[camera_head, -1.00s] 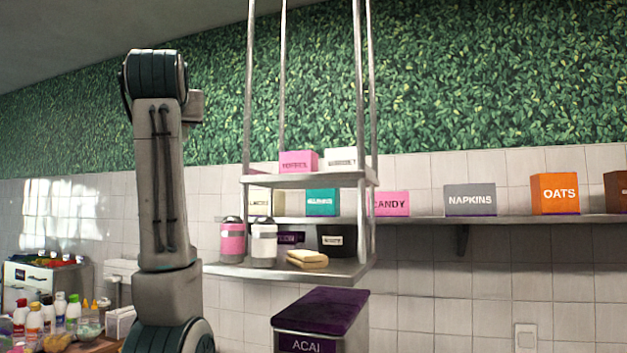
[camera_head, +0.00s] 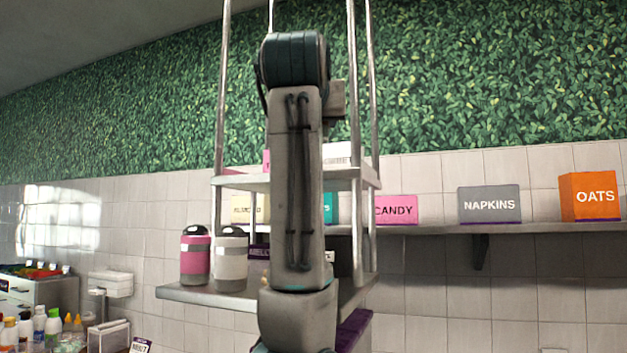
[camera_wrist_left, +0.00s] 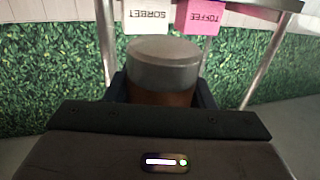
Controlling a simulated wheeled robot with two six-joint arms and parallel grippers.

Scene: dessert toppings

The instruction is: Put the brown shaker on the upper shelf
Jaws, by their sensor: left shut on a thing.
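In the left wrist view a brown shaker (camera_wrist_left: 160,95) with a grey band and brownish top is between the fingers of my left gripper (camera_wrist_left: 160,92), which is shut on it. In the head view my left arm stands in front of the hanging rack and hides the gripper and the shaker. The upper shelf (camera_head: 235,182) is partly covered by the arm. On it are a white sorbet box (camera_head: 340,153) and a pink toffee box (camera_head: 266,160), mostly hidden; both show upside down in the wrist view. My right gripper is not in view.
The lower shelf (camera_head: 205,298) holds a pink shaker (camera_head: 195,262) and a white shaker (camera_head: 231,265). Thin metal posts (camera_head: 357,90) frame the rack. A wall shelf (camera_head: 435,229) at right carries candy, napkins and oats boxes. Bottles (camera_head: 38,320) stand at lower left.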

